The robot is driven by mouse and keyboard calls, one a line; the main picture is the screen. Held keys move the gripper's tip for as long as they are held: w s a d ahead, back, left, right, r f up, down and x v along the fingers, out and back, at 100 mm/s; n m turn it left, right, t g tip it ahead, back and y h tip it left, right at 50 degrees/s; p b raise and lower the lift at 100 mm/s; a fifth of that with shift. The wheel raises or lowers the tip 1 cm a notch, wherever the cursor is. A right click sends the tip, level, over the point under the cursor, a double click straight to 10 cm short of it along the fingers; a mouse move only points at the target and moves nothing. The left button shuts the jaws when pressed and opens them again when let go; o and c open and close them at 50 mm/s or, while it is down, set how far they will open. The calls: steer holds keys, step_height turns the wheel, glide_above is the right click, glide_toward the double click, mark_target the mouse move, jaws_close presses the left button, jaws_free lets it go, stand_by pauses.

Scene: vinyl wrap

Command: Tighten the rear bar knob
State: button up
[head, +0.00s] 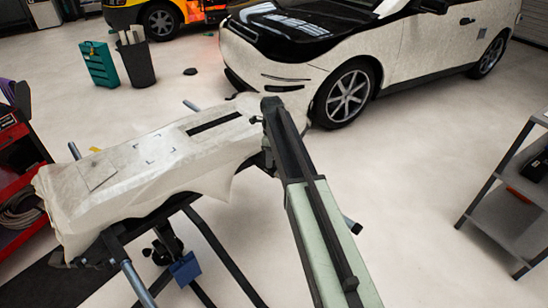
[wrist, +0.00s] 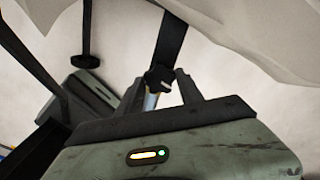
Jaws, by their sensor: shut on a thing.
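The knob (wrist: 158,77), small, black and lobed, shows in the wrist view between the two dark fingers of my gripper (wrist: 161,85). My gripper is shut on it. A dark flat bar (wrist: 171,42) runs up from behind the knob, and a pale metal tube (wrist: 151,100) shows just below it. In the head view, my arm reaches forward to the right end of a stand (head: 208,235) that bears a bumper under loose white wrap (head: 140,165). The knob and my fingertips cannot be made out there, hidden by my arm.
Wrap hangs close above the fingers in the wrist view (wrist: 270,30). A second black knob (wrist: 85,61) stands at the upper left. In the head view, a pale car (head: 310,65) is behind, a grey shelf (head: 500,210) at right, a red cart (head: 15,170) at left.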

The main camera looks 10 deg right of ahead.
steer(key=shift+w, duration=0.2)
stand_by(0.3)
steer(key=o, duration=1.4)
steer(key=shift+r, duration=0.1)
step_height(320, 180, up, 8)
steer(key=p, duration=0.8)
steer(key=shift+s, duration=0.1)
steer(key=shift+f, duration=0.25)
